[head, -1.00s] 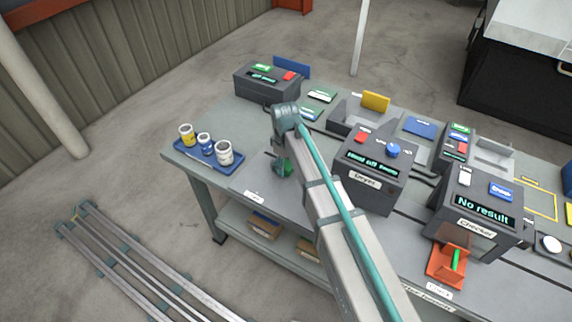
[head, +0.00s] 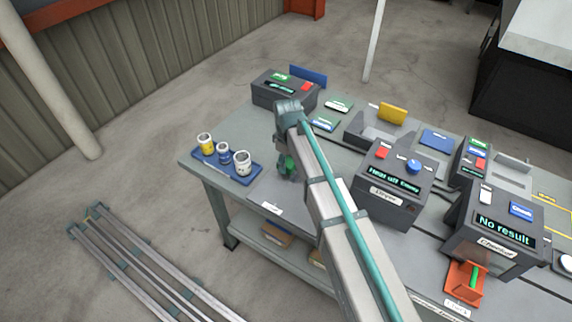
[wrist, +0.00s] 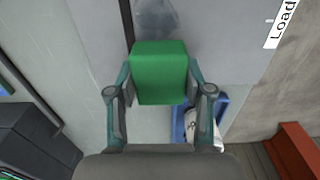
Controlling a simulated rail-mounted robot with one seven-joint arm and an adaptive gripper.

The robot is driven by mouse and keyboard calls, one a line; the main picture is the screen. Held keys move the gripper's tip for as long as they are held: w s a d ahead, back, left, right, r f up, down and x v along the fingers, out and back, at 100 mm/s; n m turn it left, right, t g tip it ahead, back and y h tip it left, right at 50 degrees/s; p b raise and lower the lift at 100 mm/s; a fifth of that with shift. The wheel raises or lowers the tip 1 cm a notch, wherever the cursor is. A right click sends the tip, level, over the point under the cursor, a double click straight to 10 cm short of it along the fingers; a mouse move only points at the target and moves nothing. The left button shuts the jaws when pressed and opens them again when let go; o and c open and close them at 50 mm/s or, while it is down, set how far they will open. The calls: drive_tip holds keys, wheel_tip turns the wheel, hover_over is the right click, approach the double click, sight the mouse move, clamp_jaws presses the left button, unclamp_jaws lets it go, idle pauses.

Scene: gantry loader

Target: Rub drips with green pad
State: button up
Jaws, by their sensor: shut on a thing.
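My gripper (wrist: 160,78) is shut on the green pad (wrist: 160,60), with one finger on each side of it. In the head view the gripper (head: 288,172) points down over the left part of the bench, and a bit of green shows there. In the wrist view a grey, wet-looking patch (wrist: 156,16), likely drips, lies on the grey bench surface just beyond the pad, partly cut off by the frame's top. I cannot tell whether the pad touches the bench. The patch is hidden in the head view.
A blue tray (head: 212,167) with several small cans stands left of the gripper at the bench edge. The dryer box (head: 392,185) and checker box (head: 490,225) stand to the right. A dark box (head: 283,90) is at the back.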

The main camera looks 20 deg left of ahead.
drive_tip(key=shift+r+p, duration=1.2)
drive_tip(key=shift+r, duration=1.05)
drive_tip(key=shift+w+a, duration=0.1)
drive_tip(key=shift+w, duration=0.05)
